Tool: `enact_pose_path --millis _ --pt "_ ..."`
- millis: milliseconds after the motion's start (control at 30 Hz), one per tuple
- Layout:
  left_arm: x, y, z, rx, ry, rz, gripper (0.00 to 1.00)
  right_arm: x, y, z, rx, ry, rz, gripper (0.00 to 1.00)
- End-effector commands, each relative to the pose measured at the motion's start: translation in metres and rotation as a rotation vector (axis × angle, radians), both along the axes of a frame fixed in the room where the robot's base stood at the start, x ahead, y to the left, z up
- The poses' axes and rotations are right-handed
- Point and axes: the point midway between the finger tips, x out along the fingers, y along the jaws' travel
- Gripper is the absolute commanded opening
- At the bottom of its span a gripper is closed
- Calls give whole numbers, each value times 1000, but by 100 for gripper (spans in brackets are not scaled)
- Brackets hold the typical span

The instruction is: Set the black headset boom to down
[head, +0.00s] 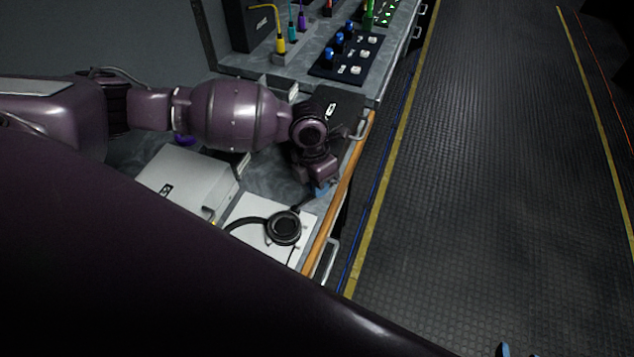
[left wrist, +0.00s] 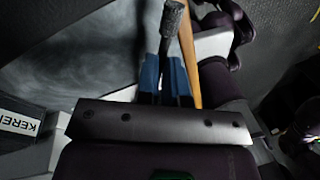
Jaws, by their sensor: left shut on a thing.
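The black headset (head: 285,228) lies on a white pad (head: 246,208) near the desk's front edge. Its headband curves to the left. My left gripper (head: 322,190), with blue fingertips, is just above and right of the earcup in the head view. In the left wrist view, the blue fingers (left wrist: 165,78) are closed on the headset's boom (left wrist: 172,20), whose dark textured end sticks out beyond them. Most of the boom is hidden by the fingers in the head view. Only blue tips of my right gripper (head: 506,349) show at the bottom edge; its opening is unclear.
A grey-white box (head: 187,183) stands left of the pad. A black case (head: 335,108) lies behind my left gripper. A wooden edge (head: 325,240) borders the desk; the floor aisle (head: 480,180) is clear.

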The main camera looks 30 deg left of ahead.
Motion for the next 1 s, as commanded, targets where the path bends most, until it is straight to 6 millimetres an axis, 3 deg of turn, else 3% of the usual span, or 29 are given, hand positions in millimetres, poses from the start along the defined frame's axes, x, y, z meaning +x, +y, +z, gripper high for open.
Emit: enact_pose_path --millis 400,433,600,867,1000 --pt "-1 0 0 1 2 -5 0 -9 -1 -5 0 18 -6 50" --pt "-1 0 0 1 2 -5 13 -9 -1 -6 0 20 -6 50" --pt "0 0 0 0 1 -5 35 -11 -2 -8 0 25 -6 50" --pt "0 0 1 0 0 -5 35 -7 -1 -6 0 18 -4 50" --pt "1 1 10 -1 -2 -5 35 -4 0 -4 0 10 -2 50"
